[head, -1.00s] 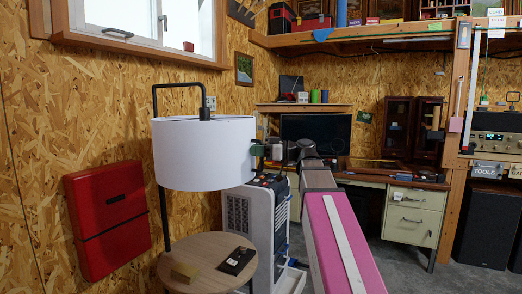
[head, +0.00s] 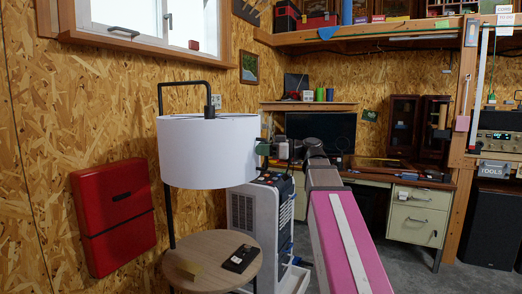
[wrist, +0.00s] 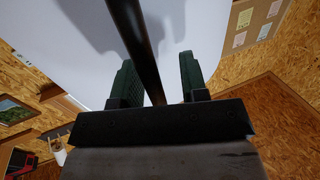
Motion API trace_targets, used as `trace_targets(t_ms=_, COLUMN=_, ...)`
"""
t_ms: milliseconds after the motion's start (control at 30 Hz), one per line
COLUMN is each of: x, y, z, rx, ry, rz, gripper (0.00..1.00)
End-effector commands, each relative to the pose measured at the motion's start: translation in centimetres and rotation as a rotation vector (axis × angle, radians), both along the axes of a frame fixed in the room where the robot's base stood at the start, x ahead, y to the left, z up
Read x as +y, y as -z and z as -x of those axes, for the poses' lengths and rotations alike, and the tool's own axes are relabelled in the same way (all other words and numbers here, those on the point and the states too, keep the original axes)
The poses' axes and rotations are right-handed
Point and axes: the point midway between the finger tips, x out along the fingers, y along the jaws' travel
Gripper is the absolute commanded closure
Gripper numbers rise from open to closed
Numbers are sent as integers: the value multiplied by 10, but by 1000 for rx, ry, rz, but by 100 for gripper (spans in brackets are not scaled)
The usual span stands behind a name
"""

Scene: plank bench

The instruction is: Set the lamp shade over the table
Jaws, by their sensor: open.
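The lamp has a white drum shade (head: 207,152), hung from a black bent arm (head: 182,83). The shade hangs level above the round wooden table (head: 212,238), with a gap between them. My gripper (head: 264,149), with green fingers, is at the right side of the shade. In the wrist view my gripper (wrist: 155,80) is open. A dark rod (wrist: 138,40) runs between its fingers, with the white shade (wrist: 210,25) behind. I cannot tell whether the rod touches a finger.
A small tan block (head: 188,268) and a black flat item (head: 240,258) lie on the table. A white wheeled unit (head: 258,220) stands behind it at right. A red wall case (head: 112,215) hangs at left. A desk (head: 420,215) is further back.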

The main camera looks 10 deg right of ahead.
Motion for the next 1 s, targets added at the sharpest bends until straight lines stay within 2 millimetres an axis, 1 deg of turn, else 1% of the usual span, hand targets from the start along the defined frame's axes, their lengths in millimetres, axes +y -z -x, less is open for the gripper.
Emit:
trace_targets(t_ms=400, x=-65, y=0, z=17, rx=0, ry=3, rz=-1, gripper=60)
trace_targets(t_ms=533, x=-81, y=0, z=21, rx=0, ry=2, rz=-1, gripper=60)
trace_targets(t_ms=733, x=-96, y=0, z=25, rx=-1, ry=1, rz=-2, gripper=60)
trace_targets(t_ms=1000, x=-99, y=0, z=26, rx=-1, ry=0, rz=-2, gripper=60)
